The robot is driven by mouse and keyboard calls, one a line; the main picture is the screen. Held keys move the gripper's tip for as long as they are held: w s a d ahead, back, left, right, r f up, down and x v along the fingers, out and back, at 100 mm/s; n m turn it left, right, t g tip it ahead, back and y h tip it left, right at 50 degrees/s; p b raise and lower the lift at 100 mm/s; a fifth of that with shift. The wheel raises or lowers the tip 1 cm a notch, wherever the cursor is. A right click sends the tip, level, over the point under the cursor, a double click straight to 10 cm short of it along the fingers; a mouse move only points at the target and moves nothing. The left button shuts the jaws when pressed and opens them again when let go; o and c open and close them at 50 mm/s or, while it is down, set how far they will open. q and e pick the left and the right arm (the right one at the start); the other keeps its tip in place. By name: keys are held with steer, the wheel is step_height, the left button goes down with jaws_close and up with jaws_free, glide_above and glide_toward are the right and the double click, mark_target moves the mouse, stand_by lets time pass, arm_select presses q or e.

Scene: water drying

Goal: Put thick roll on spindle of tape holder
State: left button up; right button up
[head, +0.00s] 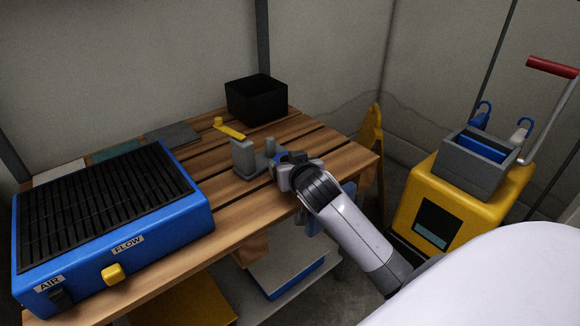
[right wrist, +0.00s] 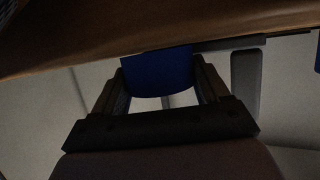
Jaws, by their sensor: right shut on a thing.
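The tape holder (head: 243,160) is a grey block with an upright end, standing on the slatted wooden table. A smaller grey upright part is on its right side, close to my gripper; I cannot make out the spindle clearly. My right gripper (head: 287,168) is at the table's right part, just right of the holder. It is shut on a blue thing, probably the thick roll (right wrist: 160,72), which sits between both fingers in the right wrist view. In the head view only a small dark blue piece of it shows at the fingertips. My left gripper is not in view.
A blue air unit (head: 190,205) with a black grille fills the table's left. A black box (head: 256,99) and a yellow-handled item (head: 229,129) stand behind the holder. Flat slabs lie at the back left. A yellow bucket cart (head: 465,205) stands right of the table.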

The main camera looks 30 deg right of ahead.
steer(key=shift+f, duration=0.15)
steer(key=o, duration=0.8)
